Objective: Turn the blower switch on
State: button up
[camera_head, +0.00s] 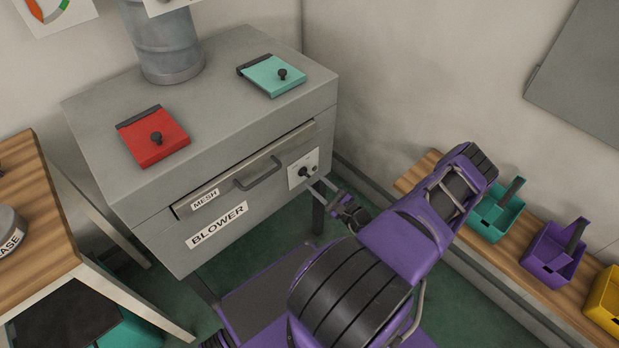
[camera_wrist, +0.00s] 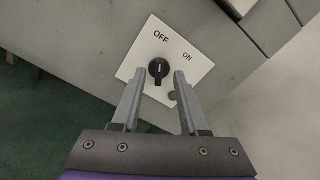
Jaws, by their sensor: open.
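The blower (camera_head: 215,226) is a grey metal cabinet with a "BLOWER" label on its front. Its switch is a black rotary knob (camera_wrist: 158,68) on a white plate (camera_wrist: 193,62) marked OFF and ON. In the wrist view the knob's light mark points up toward OFF. The switch plate also shows in the head view (camera_head: 296,181), at the right end of the cabinet front. My gripper (camera_wrist: 156,80) is open, with its two fingertips in front of the plate, one to either side of the knob's lower part in the picture. I cannot tell whether they touch the knob.
A drawer marked MESH with a dark handle (camera_head: 259,176) is left of the switch. Red (camera_head: 155,138) and teal (camera_head: 273,75) hatches lie on the cabinet top. A wooden bench (camera_head: 500,240) with coloured bins stands right, and a wooden table (camera_head: 40,225) left.

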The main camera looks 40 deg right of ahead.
aim_at(306, 175)
jog(key=shift+w+a, duration=0.15)
jog(key=shift+w, duration=1.55)
grip_shut()
